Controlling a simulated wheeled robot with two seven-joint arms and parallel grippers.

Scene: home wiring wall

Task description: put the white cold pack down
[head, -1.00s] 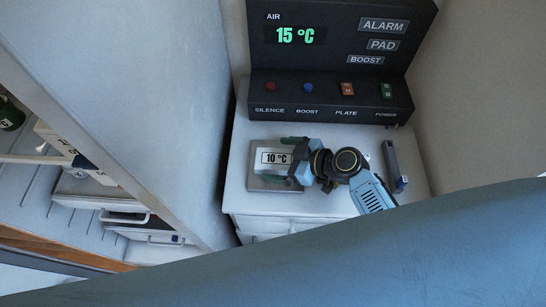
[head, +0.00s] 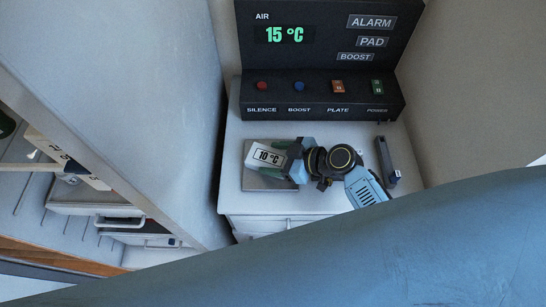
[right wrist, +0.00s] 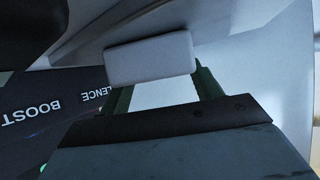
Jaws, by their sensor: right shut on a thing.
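The white cold pack (head: 267,156) is a small block whose face reads 10 °C. It sits askew over a grey metal plate (head: 268,183) on the white counter. My right gripper (head: 280,160) reaches in from the right with green fingers shut on the pack. In the right wrist view the pack (right wrist: 150,60) is a pale block across the fingertips. I cannot tell whether the pack touches the plate or hangs just above it. My left gripper is not in view.
A black panel (head: 318,95) with buttons stands behind, its display reading 15 °C. A dark upright bar (head: 387,160) is at the counter's right. A grey wall (head: 150,90) bounds the left. The counter's front edge lies close below the plate.

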